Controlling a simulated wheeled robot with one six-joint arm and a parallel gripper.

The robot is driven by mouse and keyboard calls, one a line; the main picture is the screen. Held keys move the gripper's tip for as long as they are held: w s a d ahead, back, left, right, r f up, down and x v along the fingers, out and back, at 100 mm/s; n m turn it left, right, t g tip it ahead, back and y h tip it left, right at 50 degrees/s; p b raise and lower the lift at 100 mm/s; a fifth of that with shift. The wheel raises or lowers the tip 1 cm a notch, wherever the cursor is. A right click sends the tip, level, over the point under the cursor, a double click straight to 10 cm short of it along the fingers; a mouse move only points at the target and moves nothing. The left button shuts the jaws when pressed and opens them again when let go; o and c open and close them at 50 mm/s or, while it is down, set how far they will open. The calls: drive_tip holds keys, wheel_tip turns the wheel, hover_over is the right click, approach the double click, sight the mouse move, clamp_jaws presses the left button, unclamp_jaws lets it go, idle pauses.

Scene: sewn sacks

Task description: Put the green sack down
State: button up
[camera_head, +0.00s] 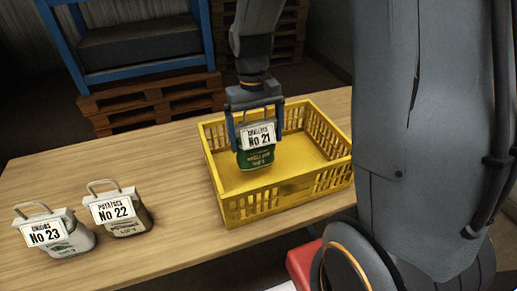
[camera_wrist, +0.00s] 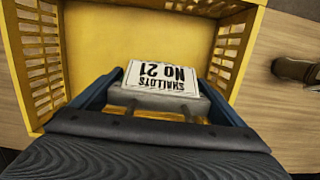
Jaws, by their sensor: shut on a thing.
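The green sack (camera_head: 256,158) has a white label reading "SHALLOTS No 21". My gripper (camera_head: 255,119) is shut on its top and holds it upright, inside the outline of the yellow crate (camera_head: 268,203). I cannot tell whether the sack's bottom touches the crate floor. In the wrist view the sack's label (camera_wrist: 161,77) shows upside down between my gripper's blue fingers (camera_wrist: 160,108), with the yellow crate (camera_wrist: 40,60) around and beyond it. The green body of the sack is hidden in the wrist view.
A sack labelled "POTATOES No 22" (camera_head: 128,225) and a sack labelled "ONIONS No 23" (camera_head: 72,240) stand on the left of the wooden table (camera_head: 110,165). The rest of the crate floor looks empty. A blue rack (camera_head: 140,71) and wooden pallets (camera_head: 160,98) are behind the table.

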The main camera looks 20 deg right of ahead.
sight(255, 122)
drive_tip(key=shift+f+p, duration=0.4)
drive_tip(key=shift+f, duration=1.95)
drive_tip(key=shift+f, duration=0.1)
drive_tip(key=o, duration=1.3)
drive_tip(key=shift+o, duration=0.2)
drive_tip(key=r, duration=0.4)
drive_tip(key=w+r+b, duration=0.1)
drive_tip(key=r, duration=0.3)
drive_tip(key=r+b, duration=0.1)
drive_tip(key=r, duration=0.2)
drive_tip(key=shift+w+r, duration=0.2)
drive_tip(key=shift+r, duration=0.2)
drive_tip(key=s+f+t, duration=0.2)
drive_tip(key=s+f, duration=0.5)
drive_tip(key=s, duration=0.3)
drive_tip(key=shift+s, duration=0.4)
